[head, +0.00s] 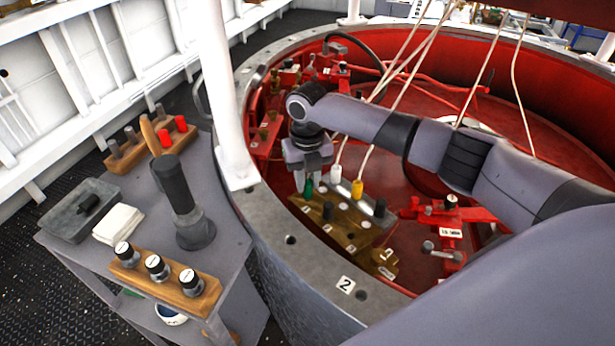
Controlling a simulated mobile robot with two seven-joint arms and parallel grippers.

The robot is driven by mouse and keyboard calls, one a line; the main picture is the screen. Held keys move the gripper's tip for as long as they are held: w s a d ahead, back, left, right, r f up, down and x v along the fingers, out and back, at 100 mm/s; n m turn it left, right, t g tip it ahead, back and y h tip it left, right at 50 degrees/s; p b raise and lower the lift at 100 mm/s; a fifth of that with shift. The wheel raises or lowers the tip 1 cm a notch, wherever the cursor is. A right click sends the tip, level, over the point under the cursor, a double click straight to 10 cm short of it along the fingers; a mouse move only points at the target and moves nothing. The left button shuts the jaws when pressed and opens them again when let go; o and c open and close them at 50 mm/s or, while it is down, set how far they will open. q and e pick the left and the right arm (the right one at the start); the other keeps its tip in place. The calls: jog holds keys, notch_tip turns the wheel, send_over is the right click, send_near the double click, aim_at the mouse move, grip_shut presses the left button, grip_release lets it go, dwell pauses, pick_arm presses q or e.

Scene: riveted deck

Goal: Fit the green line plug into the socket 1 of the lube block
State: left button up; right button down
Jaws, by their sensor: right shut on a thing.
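My right gripper (310,174) reaches in from the right and points down, shut on the green line plug (308,189). The green plug is upright at the far left end of the brass-coloured lube block (345,237). I cannot tell whether its tip is in a socket or just above the block. A white plug (336,173), a yellow plug (357,188) and a dark plug (380,208) stand along the block's back side. Dark sockets and small white labels show on its top; socket 1's label is not readable. My left gripper is not in view.
The block sits inside a red round well with a grey riveted rim (290,265). Pale lines hang from above near the plugs. A white post (222,90) stands on the left, beside a grey bench (225,262) with wooden racks, a cloth (118,224) and a tray.

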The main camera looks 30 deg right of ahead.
jog(key=shift+f, duration=0.55)
dwell(0.5)
jog(key=c, duration=0.8)
grip_release()
jog(key=shift+c, duration=0.2)
jog(key=shift+r, duration=0.1)
notch_tip(320, 180, up, 7)
jog(key=shift+b, duration=0.3)
